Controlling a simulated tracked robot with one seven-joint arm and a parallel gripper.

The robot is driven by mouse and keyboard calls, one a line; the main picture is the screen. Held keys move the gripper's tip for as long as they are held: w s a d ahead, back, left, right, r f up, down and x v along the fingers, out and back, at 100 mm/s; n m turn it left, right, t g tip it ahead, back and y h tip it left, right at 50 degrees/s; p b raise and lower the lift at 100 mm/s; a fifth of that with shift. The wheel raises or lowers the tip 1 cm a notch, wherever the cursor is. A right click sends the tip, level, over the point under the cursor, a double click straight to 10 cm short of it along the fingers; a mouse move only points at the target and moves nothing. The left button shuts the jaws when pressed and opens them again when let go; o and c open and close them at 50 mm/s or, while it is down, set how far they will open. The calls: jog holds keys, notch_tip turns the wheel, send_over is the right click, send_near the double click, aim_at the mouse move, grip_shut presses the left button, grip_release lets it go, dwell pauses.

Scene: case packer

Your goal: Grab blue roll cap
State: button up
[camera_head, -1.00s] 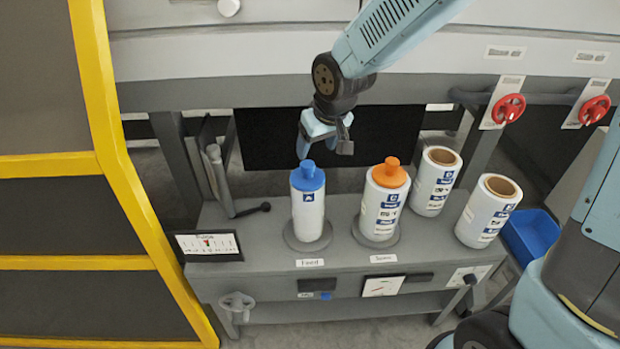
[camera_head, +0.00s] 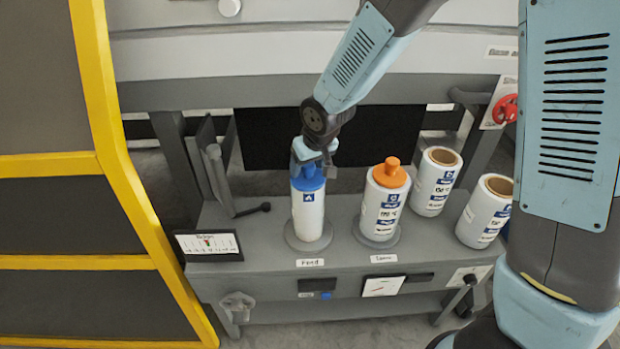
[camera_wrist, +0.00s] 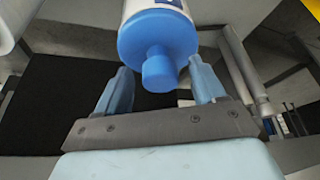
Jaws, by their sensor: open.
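The blue roll cap (camera_head: 308,178) sits on top of a white roll (camera_head: 308,215) that stands upright on the round Feed base. My gripper (camera_head: 312,163) is right above the cap, with its fingers reaching down at the cap's knob. In the wrist view the blue cap (camera_wrist: 157,48) faces the camera, its knob (camera_wrist: 159,72) between the two blue fingers of my open gripper (camera_wrist: 158,88). A gap shows on both sides of the knob. The head view hides the knob behind the gripper.
A roll with an orange cap (camera_head: 389,173) stands close on the right. Two uncapped rolls, one behind (camera_head: 436,182) and one at the right (camera_head: 484,211), stand on the grey bench (camera_head: 270,235). A lever (camera_head: 252,209) lies left of the blue-capped roll. A yellow frame (camera_head: 118,150) is at the left.

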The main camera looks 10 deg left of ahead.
jog(key=shift+w+f, duration=0.1)
jog(key=shift+f, duration=0.25)
jog(key=shift+c, duration=0.5)
jog(key=c, duration=1.1)
